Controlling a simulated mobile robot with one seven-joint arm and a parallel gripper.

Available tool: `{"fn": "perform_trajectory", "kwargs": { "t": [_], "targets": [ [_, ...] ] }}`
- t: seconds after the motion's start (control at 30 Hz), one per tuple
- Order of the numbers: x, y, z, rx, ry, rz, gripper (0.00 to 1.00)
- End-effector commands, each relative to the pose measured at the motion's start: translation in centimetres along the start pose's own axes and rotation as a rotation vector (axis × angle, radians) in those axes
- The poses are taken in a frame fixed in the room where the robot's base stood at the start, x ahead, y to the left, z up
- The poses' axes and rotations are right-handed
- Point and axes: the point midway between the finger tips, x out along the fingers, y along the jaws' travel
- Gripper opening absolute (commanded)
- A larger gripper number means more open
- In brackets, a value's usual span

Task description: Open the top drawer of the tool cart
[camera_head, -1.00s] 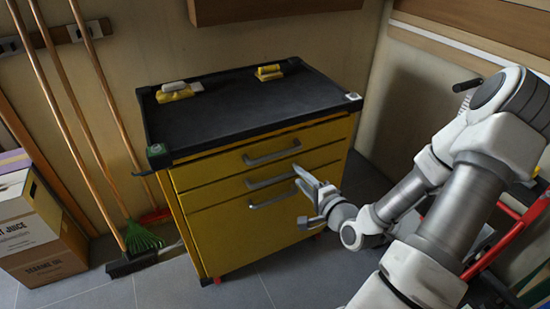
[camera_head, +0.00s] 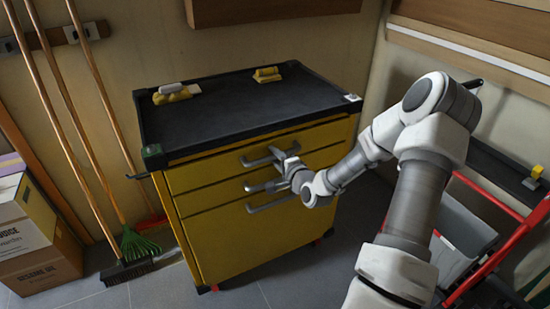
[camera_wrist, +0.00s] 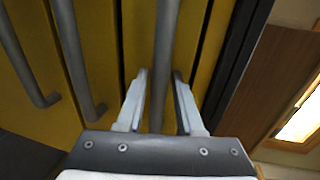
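The yellow tool cart (camera_head: 220,245) stands against the wall with a black top (camera_head: 240,105). Its top drawer (camera_head: 215,170) is shut and has a grey bar handle (camera_head: 256,161). My gripper (camera_head: 271,171) is at the cart's front, by the top handle. In the wrist view my gripper (camera_wrist: 160,77) is open, with one finger on each side of the top drawer handle (camera_wrist: 164,45). A gap shows between the handle and each finger. The two lower handles lie to the left there.
The middle handle (camera_wrist: 73,50) is close beside my left finger. Brooms (camera_head: 105,130) and boxes (camera_head: 38,245) stand left of the cart. A red-framed trolley (camera_head: 500,235) with a grey bin stands on the right. The floor before the cart looks clear.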

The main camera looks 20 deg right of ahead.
Motion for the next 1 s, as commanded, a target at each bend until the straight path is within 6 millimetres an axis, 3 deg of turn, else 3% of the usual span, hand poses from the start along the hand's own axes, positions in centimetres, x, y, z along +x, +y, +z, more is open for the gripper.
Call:
{"fn": "perform_trajectory", "kwargs": {
  "t": [0.17, 0.4, 1.0],
  "targets": [
    [0.0, 0.0, 0.02, 0.0, 0.0, 0.0, 0.36],
    [-0.02, 0.01, 0.02, 0.0, -0.001, 0.0, 0.0],
    [-0.04, 0.01, 0.03, 0.0, -0.001, 0.0, 0.0]
  ]
}}
